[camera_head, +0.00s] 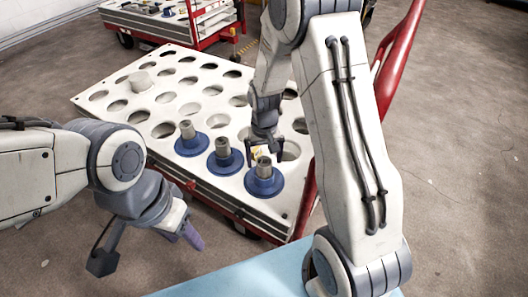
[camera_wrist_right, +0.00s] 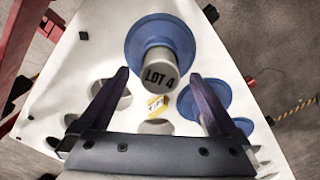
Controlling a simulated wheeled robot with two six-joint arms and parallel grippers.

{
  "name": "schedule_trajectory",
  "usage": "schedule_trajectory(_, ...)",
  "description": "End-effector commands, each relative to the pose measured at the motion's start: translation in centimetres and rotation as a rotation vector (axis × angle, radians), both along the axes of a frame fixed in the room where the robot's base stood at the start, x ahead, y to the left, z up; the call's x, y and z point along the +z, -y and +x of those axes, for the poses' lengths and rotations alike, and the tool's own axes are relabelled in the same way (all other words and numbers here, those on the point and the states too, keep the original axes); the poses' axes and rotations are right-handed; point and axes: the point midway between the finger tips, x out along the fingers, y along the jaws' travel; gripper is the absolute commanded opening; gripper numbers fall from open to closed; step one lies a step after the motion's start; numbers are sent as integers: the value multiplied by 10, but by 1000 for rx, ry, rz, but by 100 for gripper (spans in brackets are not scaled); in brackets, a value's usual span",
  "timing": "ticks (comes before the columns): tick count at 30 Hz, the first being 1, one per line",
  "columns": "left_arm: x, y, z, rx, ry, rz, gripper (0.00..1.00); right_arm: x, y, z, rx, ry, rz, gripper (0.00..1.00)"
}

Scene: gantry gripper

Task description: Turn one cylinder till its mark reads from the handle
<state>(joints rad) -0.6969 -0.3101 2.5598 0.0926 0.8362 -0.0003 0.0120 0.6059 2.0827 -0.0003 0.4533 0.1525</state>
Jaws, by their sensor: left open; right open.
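Three grey cylinders with round blue flanges stand in the white holed top of a cart: a far-left one (camera_head: 187,131), a middle one (camera_head: 223,148) and a near one (camera_head: 264,168). In the right wrist view one cylinder (camera_wrist_right: 157,72) shows a black "LOT 4" mark, slightly tilted, on its visible face. My right gripper (camera_head: 264,150) is open and empty above the near cylinder; its two fingers show on either side of the marked cylinder in the wrist view, apart from it. My left gripper (camera_head: 148,250) is open and empty, off the cart's near-left side.
A red handle bar (camera_head: 402,50) rises at the right. A second red cart (camera_head: 215,32) stands behind. A light blue surface (camera_head: 240,278) lies in front.

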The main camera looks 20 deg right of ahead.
Motion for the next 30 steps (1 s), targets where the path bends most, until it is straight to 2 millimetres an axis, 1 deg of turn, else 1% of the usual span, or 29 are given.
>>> schedule_trajectory(1,-6,0,0,0,0,0,50,-12,0,-1,0,-3,0,97)
schedule_trajectory(3,-10,0,0,0,0,0,50,-21,0,-1,0,-2,0,97)
schedule_trajectory(6,-12,0,0,0,0,0,50,-29,0,0,1,-1,0,97)
schedule_trajectory(10,-14,0,0,0,0,0,50,-34,0,0,1,0,0,97)
schedule_trajectory(18,-13,0,0,0,0,0,50,-34,0,0,1,1,0,97)
schedule_trajectory(20,-13,0,0,0,0,0,50,-34,0,0,1,1,0,74)
schedule_trajectory(21,-13,0,0,0,0,0,50,-34,0,0,1,0,0,59)
schedule_trajectory(23,-13,0,0,0,0,0,50,-34,0,0,1,0,0,36)
schedule_trajectory(24,-13,0,0,0,0,0,50,-34,0,0,1,0,0,21)
schedule_trajectory(25,-13,0,0,0,0,0,50,-34,0,0,1,0,0,9)
schedule_trajectory(26,-13,0,0,0,0,0,50,-34,0,0,1,0,0,0)
schedule_trajectory(30,-13,0,0,0,0,0,50,-33,0,0,1,2,0,0)
